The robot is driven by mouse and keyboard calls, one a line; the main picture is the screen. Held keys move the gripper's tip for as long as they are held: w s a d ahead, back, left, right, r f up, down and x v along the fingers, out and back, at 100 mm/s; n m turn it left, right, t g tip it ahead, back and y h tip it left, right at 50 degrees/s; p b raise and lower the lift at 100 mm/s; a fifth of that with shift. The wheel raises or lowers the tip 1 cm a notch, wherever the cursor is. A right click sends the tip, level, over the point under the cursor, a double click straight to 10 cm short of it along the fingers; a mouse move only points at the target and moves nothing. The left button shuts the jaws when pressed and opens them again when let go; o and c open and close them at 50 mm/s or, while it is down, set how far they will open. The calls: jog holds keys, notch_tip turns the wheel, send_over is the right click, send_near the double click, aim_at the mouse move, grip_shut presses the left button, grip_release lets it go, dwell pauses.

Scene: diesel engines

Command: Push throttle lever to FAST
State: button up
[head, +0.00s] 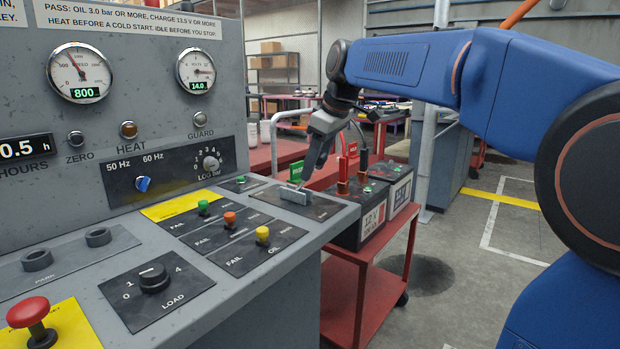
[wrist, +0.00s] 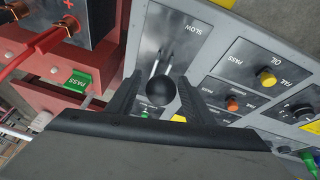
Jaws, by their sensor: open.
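The throttle lever shows in the wrist view as a round black knob (wrist: 160,91) at a slot in a dark plate (wrist: 183,35). The word SLOW is printed at the upper part of that plate; no FAST label is visible, and the plate's lower end is hidden behind my gripper. My gripper (wrist: 157,92) is open, with one black finger on each side of the knob. I cannot tell whether either finger touches it. In the head view my gripper (head: 308,172) points down over the throttle plate (head: 327,209) at the console's right end, and the knob is hard to make out.
Green, orange and yellow FAIL/PASS buttons (head: 262,235) sit left of the throttle plate. A LOAD knob (head: 154,278) and a red mushroom button (head: 28,312) are farther left. A red cart (head: 340,295) carrying batteries (head: 372,215) stands close beside the console's right edge. The gauge reads 800.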

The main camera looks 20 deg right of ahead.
jog(key=shift+x, duration=2.25)
grip_shut()
